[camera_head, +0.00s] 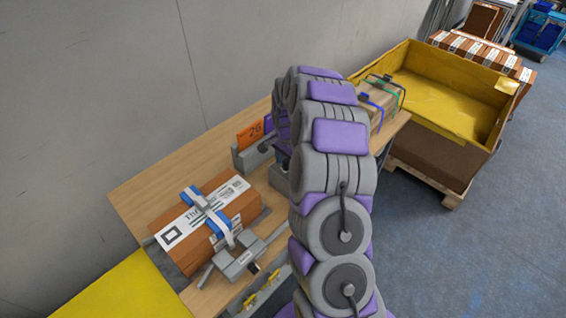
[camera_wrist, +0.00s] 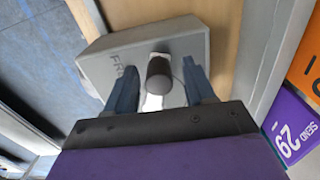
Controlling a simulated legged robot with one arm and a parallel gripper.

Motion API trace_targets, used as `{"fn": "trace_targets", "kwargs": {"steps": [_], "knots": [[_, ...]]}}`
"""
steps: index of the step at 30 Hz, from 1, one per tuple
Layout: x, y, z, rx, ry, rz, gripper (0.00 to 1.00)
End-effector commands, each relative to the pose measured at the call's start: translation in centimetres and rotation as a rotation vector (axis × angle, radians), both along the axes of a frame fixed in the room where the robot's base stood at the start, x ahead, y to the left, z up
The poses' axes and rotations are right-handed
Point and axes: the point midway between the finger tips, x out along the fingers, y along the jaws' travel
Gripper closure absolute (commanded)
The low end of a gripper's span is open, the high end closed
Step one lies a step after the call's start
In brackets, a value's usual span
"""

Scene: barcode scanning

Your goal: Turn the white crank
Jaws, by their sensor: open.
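In the wrist view, a grey box (camera_wrist: 190,38) with partly visible lettering sits on the wooden table. A dark round knob (camera_wrist: 158,73) stands out from it, with a small white part (camera_wrist: 153,102) beside it; this looks like the white crank and its handle. My gripper (camera_wrist: 160,88) is open, with one dark blue finger on each side of the knob and white part. I cannot tell whether either finger touches them. In the head view my arm hides my gripper and the crank.
A brown parcel (camera_head: 240,206) with blue-white straps lies on the table (camera_head: 150,190) at left, beside a grey device (camera_head: 238,264). An orange 26 card (camera_head: 249,135) stands behind my arm. A purple 29 card (camera_wrist: 287,130) is at right. A yellow bin (camera_head: 455,105) stands back right.

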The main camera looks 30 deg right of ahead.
Motion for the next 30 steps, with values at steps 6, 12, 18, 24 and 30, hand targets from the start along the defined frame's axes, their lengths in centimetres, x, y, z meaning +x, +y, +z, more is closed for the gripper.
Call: {"fn": "trace_targets", "kwargs": {"steps": [6,12,18,24,30], "knots": [[0.1,0.9,0.2,-0.01,-0.001,0.0,0.54],[0.1,2.1,0.4,-0.022,-0.001,0.001,0.73],[0.0,1.5,0.3,-0.011,-0.001,0.002,0.92],[0.1,1.1,0.2,-0.008,0.001,0.0,1.0],[0.1,0.9,0.1,-0.011,0.001,0.0,1.0]]}}
